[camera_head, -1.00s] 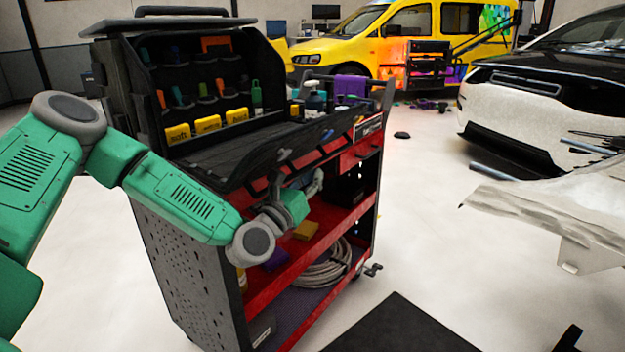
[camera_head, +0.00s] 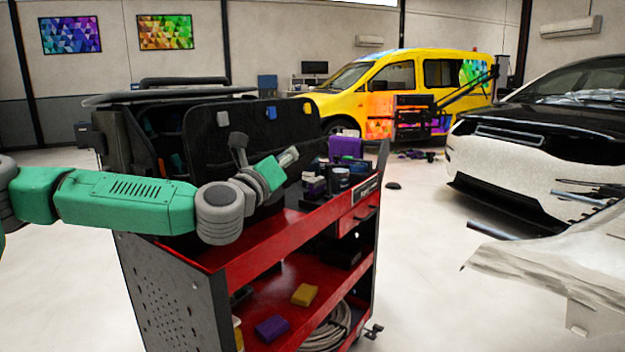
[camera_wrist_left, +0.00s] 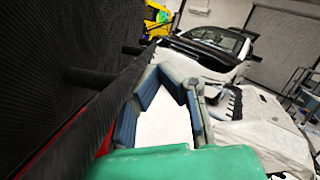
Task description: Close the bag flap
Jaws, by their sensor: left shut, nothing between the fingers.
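The black tool bag (camera_head: 122,140) stands on top of the red and grey cart. Its front flap (camera_head: 205,135) is lifted and stands roughly upright, covering most of the bag's inside. A narrow gap shows at the upper left under the bag's lid. My left gripper (camera_head: 290,157) is shut and empty at the front of the flap, near its lower right; I cannot tell whether it touches. In the left wrist view the flap (camera_wrist_left: 60,50) fills the left side, close beside the gripper fingers (camera_wrist_left: 165,78). My right gripper is not in view.
The cart (camera_head: 285,240) has bottles and a purple box (camera_head: 346,147) on its top right. A yellow block (camera_head: 304,295), a purple block (camera_head: 272,328) and a hose lie lower down. A white car (camera_head: 530,165) and a yellow van (camera_head: 400,90) stand behind.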

